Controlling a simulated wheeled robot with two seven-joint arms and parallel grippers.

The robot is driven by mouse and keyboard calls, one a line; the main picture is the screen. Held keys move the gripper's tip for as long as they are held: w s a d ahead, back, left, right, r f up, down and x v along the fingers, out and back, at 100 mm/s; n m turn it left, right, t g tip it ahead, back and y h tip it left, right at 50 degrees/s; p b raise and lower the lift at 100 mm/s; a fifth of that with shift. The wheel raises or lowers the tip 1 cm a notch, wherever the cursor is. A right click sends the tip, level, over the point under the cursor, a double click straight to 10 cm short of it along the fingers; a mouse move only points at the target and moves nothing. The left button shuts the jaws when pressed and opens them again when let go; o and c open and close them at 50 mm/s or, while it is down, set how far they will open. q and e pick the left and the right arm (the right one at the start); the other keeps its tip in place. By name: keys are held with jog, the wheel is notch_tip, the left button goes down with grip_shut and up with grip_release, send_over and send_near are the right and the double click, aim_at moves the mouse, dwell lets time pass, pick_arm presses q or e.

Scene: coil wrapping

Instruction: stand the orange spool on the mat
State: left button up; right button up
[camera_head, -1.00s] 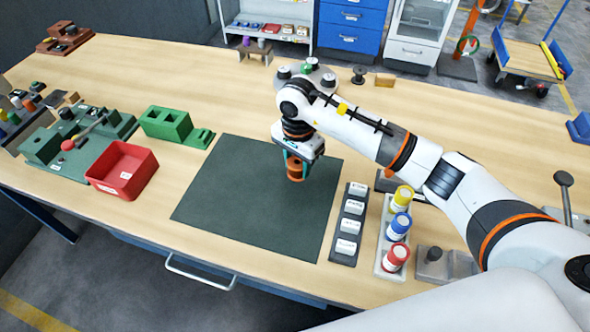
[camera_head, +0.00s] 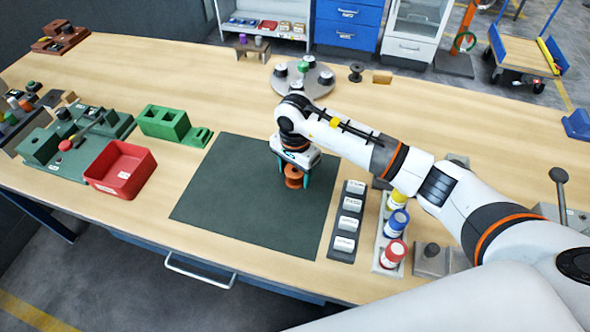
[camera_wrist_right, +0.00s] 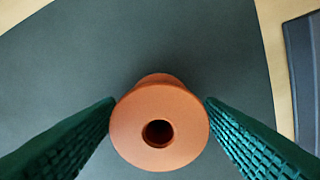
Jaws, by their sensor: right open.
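The orange spool (camera_head: 293,178) stands upright on the dark green mat (camera_head: 235,205), near the mat's right side. In the right wrist view the spool (camera_wrist_right: 183,135) is seen from above, with its round top flange and centre hole. My right gripper (camera_head: 292,180) is over the spool with its jaws open. In the right wrist view its green ribbed fingers (camera_wrist_right: 160,125) lie on either side of the spool, close to the flange. My left gripper is in neither view.
A red bin (camera_head: 121,170) and green blocks (camera_head: 170,124) stand left of the mat. A strip of labelled blocks (camera_head: 347,219) and a rack with yellow, blue and red spools (camera_head: 397,222) stand to its right. A round turntable (camera_head: 303,80) is behind. The mat's left part is clear.

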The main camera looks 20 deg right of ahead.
jog(key=shift+r+p, duration=0.3)
notch_tip(320, 180, up, 12)
jog(key=b, duration=0.3)
jog(key=shift+f+b, duration=0.15)
jog(key=shift+b, duration=0.2)
